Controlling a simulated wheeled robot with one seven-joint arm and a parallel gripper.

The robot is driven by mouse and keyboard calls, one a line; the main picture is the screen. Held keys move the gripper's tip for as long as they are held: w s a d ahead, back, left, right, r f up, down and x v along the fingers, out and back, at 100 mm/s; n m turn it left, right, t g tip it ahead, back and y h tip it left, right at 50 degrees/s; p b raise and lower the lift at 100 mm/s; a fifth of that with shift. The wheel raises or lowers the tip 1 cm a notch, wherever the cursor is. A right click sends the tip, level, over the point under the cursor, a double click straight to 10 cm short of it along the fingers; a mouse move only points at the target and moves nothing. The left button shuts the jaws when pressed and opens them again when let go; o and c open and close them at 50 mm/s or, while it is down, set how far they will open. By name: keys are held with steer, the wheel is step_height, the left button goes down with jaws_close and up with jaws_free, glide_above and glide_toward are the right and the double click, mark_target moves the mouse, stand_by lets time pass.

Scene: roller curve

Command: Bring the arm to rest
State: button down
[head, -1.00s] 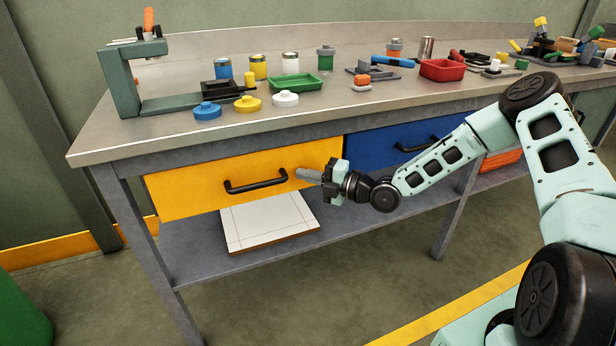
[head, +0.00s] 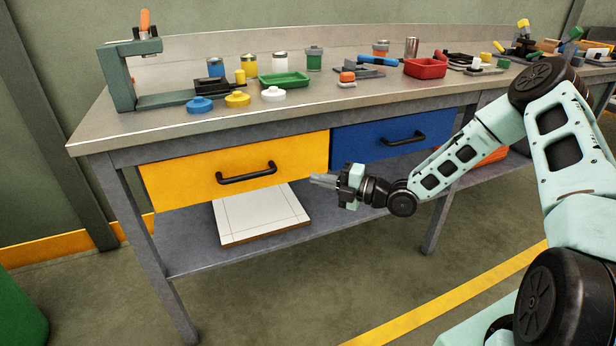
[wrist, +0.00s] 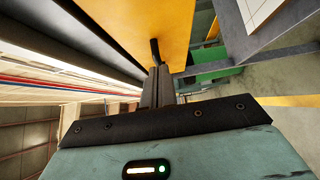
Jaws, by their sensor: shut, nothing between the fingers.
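My arm (head: 470,150) reaches in from the right of the head view, bent at the elbow. My gripper (head: 318,179) is shut and empty. It points left, in front of the bench and near the right end of the yellow drawer (head: 200,176). In the wrist view the shut fingers (wrist: 158,78) point toward the yellow drawer front (wrist: 130,25) and its black handle (wrist: 155,50). In the head view the fingers are apart from the black handle (head: 247,174).
A blue drawer (head: 375,140) is beside the yellow one, behind my forearm. A white board (head: 260,215) lies on the lower shelf (head: 185,245). The bench top (head: 160,125) holds lids, cans, a green tray (head: 285,80) and a red bin (head: 425,68). The floor in front is open.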

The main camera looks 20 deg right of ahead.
steer(key=shift+v, duration=2.15)
steer(key=s+a+m+g+h, duration=0.5)
steer(key=a+m+g+h, duration=0.2)
steer(key=a, duration=0.6)
steer(key=s+a+r+m+g+h, duration=0.2)
steer(key=s+r+m, duration=0.2)
steer(key=s, duration=0.6)
steer(key=s+a+r+m+g+h, duration=0.15)
steer(key=s+r+m, duration=0.25)
steer(key=s, duration=0.5)
steer(key=s+a+r+m+g+h, duration=0.1)
steer(key=s+r+m+g+h, duration=0.2)
steer(key=s, duration=0.7)
step_height(320, 180, up, 19)
steer(key=m+y+p, duration=0.1)
steer(key=p, duration=1.7)
steer(key=shift+w+a+t+p, duration=0.2)
steer(key=shift+w+t+p, duration=0.2)
steer(key=shift+t, duration=0.05)
